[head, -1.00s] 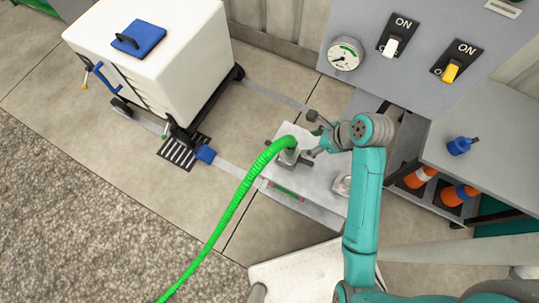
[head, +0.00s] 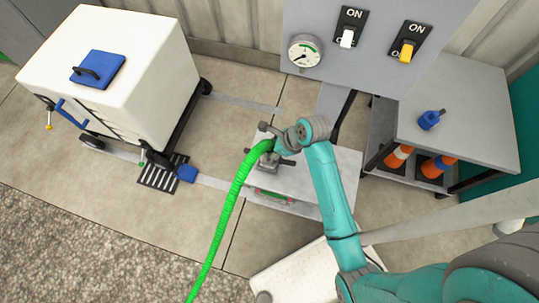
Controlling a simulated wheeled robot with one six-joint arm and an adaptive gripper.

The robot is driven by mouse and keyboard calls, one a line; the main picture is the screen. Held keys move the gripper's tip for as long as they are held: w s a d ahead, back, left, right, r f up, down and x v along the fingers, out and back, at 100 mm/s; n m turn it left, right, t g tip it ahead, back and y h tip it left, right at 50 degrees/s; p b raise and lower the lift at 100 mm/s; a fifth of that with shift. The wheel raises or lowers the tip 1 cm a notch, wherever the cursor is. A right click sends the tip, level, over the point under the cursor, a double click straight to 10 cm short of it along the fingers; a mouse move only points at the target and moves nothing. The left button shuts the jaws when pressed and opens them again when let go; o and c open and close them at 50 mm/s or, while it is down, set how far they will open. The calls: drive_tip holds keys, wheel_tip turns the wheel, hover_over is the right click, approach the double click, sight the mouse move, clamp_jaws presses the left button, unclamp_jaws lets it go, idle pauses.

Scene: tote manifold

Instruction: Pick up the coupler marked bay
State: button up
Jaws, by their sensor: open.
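A green hose (head: 226,215) runs up from the floor and bends down into a grey coupler (head: 268,163) on a pale low stand (head: 320,165). A reddish-green strip shows on the stand's front, but no "bay" marking can be read. My gripper (head: 276,144) is open, at the hose's top end just above the coupler. One finger shows on the upper left and one on the lower right. Whether they touch the hose or coupler cannot be told. My wrist hides part of the stand.
A white tote (head: 120,50) on a wheeled cart stands at left, near a blue block (head: 187,173). A grey panel has a gauge (head: 304,51) and two switches. A grey table (head: 470,110) at right bears a blue fitting (head: 430,120); orange-white cones sit below.

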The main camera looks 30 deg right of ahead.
drive_tip(key=shift+w+a+f, duration=0.2)
drive_tip(key=shift+f, duration=0.25)
clamp_jaws()
